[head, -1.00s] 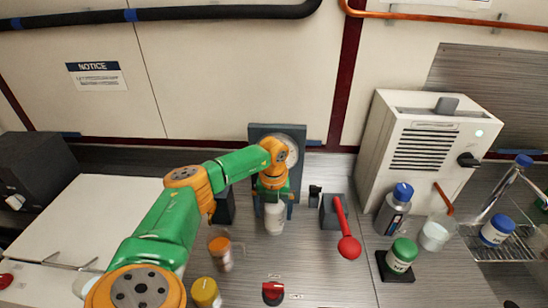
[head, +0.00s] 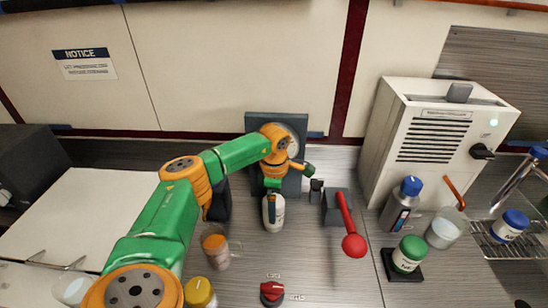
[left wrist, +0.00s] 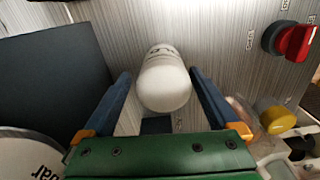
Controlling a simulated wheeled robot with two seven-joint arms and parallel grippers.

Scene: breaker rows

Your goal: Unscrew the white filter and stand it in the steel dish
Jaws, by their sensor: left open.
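The white filter (head: 273,214) is a white cylinder with a rounded end and dark print, in front of the dark grey gauge panel (head: 262,122). Its upper part is hidden behind my gripper in the head view. In the left wrist view the filter (left wrist: 164,82) lies between my two blue fingers, with a gap on each side. My left gripper (head: 272,204) is open around it; one finger crosses in front of it in the head view. I cannot make out a steel dish for certain. My right gripper is not in view.
A red-knobbed lever (head: 350,238) stands right of the filter, and a red rotary knob (head: 272,292) lies in front. A glass mug (head: 215,246) and a yellow-lidded jar (head: 200,292) stand left. A green-lidded jar (head: 407,254) and blue-capped bottle (head: 401,205) stand right.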

